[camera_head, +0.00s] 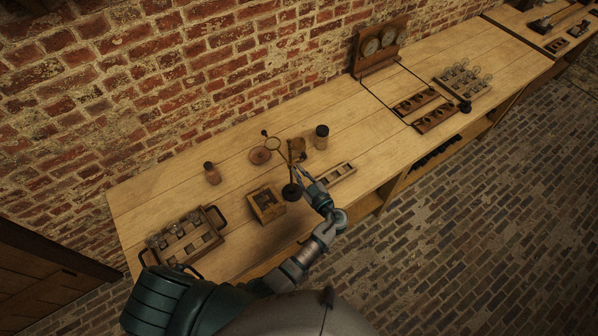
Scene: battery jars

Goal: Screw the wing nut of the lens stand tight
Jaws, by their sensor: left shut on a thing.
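The lens stand (291,190) stands upright on the bench, with a round dark base and a thin brass-coloured rod. A ring-shaped lens holder (272,143) shows at its upper left. My left gripper (300,165) reaches in from below and right, at the right side of the rod about mid-height. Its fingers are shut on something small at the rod. The wing nut is hidden between the fingertips and too small to make out. My right gripper is not in view.
A wooden box (266,204), a jar rack (183,236), a small bottle (212,173), a dark jar (321,137) and a slotted tray (336,175) surround the stand. A round wooden disc (260,156) lies behind it. Bare bench (155,195) shows at the left.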

